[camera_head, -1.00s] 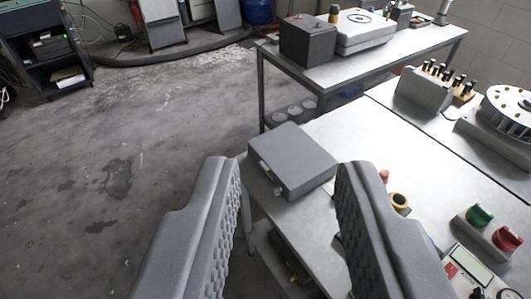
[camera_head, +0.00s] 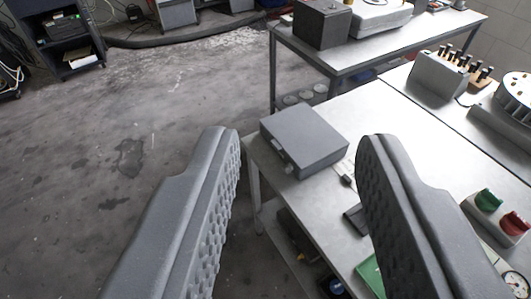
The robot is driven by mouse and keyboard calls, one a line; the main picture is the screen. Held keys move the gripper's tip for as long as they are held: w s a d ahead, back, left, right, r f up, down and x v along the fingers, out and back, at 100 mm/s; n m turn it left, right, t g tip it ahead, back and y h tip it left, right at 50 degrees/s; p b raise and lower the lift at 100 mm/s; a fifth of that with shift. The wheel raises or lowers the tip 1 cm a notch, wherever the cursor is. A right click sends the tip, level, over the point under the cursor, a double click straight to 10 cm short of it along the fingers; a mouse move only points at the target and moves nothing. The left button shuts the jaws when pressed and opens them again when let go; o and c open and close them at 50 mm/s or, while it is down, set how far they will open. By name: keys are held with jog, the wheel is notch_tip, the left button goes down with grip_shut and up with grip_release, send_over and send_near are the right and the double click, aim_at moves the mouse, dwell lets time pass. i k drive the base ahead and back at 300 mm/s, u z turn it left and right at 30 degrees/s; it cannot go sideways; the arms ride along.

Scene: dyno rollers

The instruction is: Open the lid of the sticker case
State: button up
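A flat grey case (camera_head: 303,136), which looks like the sticker case, lies on the near-left corner of the metal table (camera_head: 350,117). Its lid is shut, and a light latch (camera_head: 285,162) shows on its front side. My gripper (camera_head: 298,138) is open wide and empty. Its two grey padded fingers frame the case in the picture, one on each side, but the case lies beyond the fingertips and touches neither. The right finger hides part of the table beside the case.
A grey block with dark pegs (camera_head: 440,72) stands farther back. A second table (camera_head: 395,45) holds a dark box (camera_head: 322,24). Open floor (camera_head: 110,150) lies to the left.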

aim_at(306, 138)
jog(key=u, duration=0.45)
jog(key=k, duration=1.1)
jog(key=u, duration=0.9)
jog(key=i, duration=1.65)
jog(key=z, duration=0.95)
jog(key=i, duration=0.7)
jog(key=z, duration=0.5)
